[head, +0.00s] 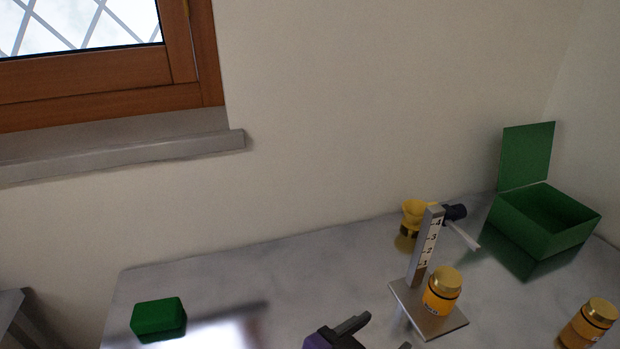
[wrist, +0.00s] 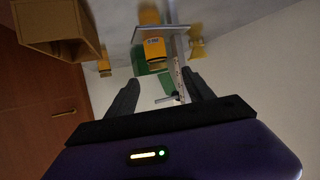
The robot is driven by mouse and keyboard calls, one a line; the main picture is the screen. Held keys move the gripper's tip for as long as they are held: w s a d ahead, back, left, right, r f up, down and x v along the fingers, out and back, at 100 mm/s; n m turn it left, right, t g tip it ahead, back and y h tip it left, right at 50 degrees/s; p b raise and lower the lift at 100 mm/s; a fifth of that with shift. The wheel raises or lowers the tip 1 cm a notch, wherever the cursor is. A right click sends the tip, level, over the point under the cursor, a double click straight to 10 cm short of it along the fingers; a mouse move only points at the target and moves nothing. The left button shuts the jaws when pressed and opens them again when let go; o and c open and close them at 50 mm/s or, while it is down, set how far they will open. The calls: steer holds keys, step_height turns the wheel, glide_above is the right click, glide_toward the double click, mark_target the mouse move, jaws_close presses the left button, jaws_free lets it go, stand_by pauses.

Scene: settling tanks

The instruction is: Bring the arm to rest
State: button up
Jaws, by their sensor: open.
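My gripper (head: 378,338) shows at the bottom edge of the head view, mostly cut off. In the wrist view its two dark fingers (wrist: 163,88) stand apart with nothing between them that they touch. It is in front of a metal stand (head: 405,296) with a numbered post (head: 427,248). An orange jar with a gold lid (head: 441,291) is upright on the stand's plate. In the wrist view the jar (wrist: 155,50) and the post (wrist: 179,68) appear beyond the fingers, in a turned picture.
An open green box (head: 543,222) stands at the back right. A second jar (head: 588,323) is at the right edge. A yellow funnel-like object (head: 415,215) is behind the post. A green block (head: 158,317) lies at left. A tan open box (wrist: 58,30) shows in the wrist view.

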steer(key=w+a+f+n+t+y, duration=0.25)
steer(key=a+n+t+y, duration=0.35)
steer(key=a+n+y, duration=0.5)
steer(key=s+d, duration=0.6)
steer(key=s, duration=0.4)
steer(key=s+d+m, duration=0.1)
steer(key=s+d, duration=0.6)
steer(key=s, duration=0.3)
steer(key=s+d+f, duration=0.1)
steer(key=s+d, duration=0.6)
steer(key=s, duration=0.4)
steer(key=shift+d+m+h, duration=0.15)
steer(key=shift+m+h, duration=0.25)
